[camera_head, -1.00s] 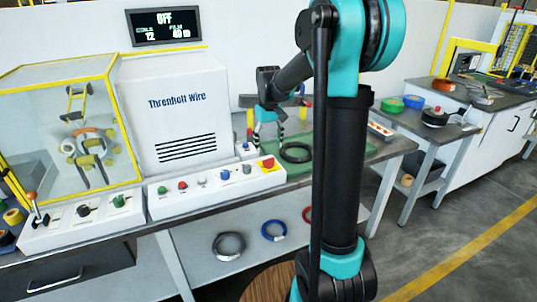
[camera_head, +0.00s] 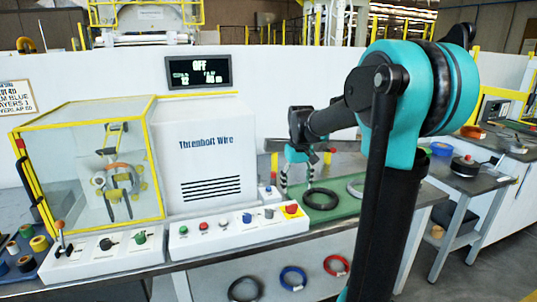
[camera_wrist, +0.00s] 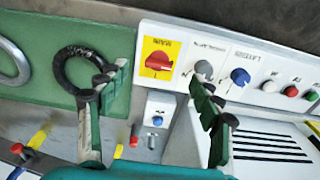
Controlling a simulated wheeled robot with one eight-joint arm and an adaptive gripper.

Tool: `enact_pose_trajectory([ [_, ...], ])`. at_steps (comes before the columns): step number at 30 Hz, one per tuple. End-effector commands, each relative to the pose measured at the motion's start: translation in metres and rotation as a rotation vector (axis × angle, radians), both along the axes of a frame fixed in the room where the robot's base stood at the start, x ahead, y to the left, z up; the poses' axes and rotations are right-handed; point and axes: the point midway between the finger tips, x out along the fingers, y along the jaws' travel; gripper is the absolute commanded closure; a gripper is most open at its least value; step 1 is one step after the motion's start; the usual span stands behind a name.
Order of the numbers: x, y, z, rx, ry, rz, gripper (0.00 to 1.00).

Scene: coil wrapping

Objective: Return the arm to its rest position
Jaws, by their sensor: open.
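My gripper (camera_head: 299,178) hangs above the work table beside the green mat (camera_head: 345,203). It also shows in the wrist view (camera_wrist: 158,78), its two fingers spread apart with nothing between them. My arm stands folded at the right of the head view, with its raised elbow high and the forearm reaching left to the gripper. A black coil (camera_head: 321,199) lies flat on the mat just right of the gripper. In the wrist view the left finger partly overlaps this black coil (camera_wrist: 68,62).
The white Threnholt Wire machine (camera_head: 208,150), its glazed yellow-framed enclosure (camera_head: 85,165) and the button panel (camera_head: 240,228) stand left of the gripper. A grey coil (camera_head: 355,188) lies farther right on the mat. Several coils lie on the shelf below. The display (camera_head: 199,72) reads OFF.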

Motion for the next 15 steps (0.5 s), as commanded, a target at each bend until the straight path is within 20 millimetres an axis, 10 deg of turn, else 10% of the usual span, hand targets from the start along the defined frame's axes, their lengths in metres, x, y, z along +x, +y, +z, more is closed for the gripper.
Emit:
enact_pose_trajectory([
  [15, -0.197, -0.032, -0.132, 0.040, -0.276, -0.201, 0.34],
])
